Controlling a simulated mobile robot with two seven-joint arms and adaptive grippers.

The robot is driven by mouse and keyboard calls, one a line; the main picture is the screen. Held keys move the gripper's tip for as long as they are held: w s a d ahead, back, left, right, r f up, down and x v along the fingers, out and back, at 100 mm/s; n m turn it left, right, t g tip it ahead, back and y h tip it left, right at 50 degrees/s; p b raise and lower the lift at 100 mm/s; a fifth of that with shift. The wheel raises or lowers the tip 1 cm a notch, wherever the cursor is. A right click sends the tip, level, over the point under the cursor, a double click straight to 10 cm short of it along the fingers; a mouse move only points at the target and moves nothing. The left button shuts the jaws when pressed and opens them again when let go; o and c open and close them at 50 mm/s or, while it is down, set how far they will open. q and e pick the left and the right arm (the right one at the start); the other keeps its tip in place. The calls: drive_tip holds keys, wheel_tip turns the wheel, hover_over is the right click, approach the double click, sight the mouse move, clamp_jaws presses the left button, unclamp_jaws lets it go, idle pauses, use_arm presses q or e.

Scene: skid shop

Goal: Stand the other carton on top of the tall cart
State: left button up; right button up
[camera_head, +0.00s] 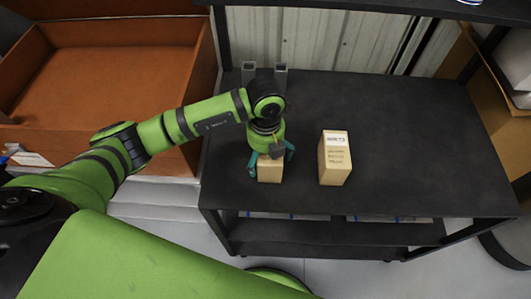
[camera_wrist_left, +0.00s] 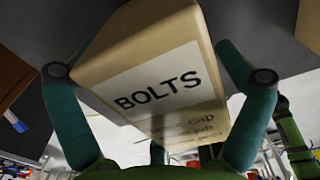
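A tan carton (camera_head: 270,172) is between the fingers of my left gripper (camera_head: 271,160), over the front left part of a black-topped cart (camera_head: 420,140). In the left wrist view the carton (camera_wrist_left: 140,45) shows a white BOLTS label. The gripper's fingers bend in against its two sides. My gripper hides the carton's upper part in the head view, and I cannot tell whether its base touches the cart top. A second tan carton (camera_head: 335,168) with a white label stands upright on the black top, a little to the right and apart. My right gripper is not in view.
A brown open bin (camera_head: 110,65) stands left of the cart, and two grey square tubes (camera_head: 280,74) rise behind my gripper. A dark shelf (camera_head: 400,8) overhangs the back. The right half of the top is bare. A lower shelf (camera_head: 330,236) lies below.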

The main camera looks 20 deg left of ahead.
use_arm(q)
drive_tip(key=shift+r, duration=0.6)
wheel_tip(320, 180, up, 10)
drive_tip(key=shift+f+b, duration=0.1)
drive_tip(key=shift+b, duration=1.1)
drive_tip(key=shift+r, duration=0.65)
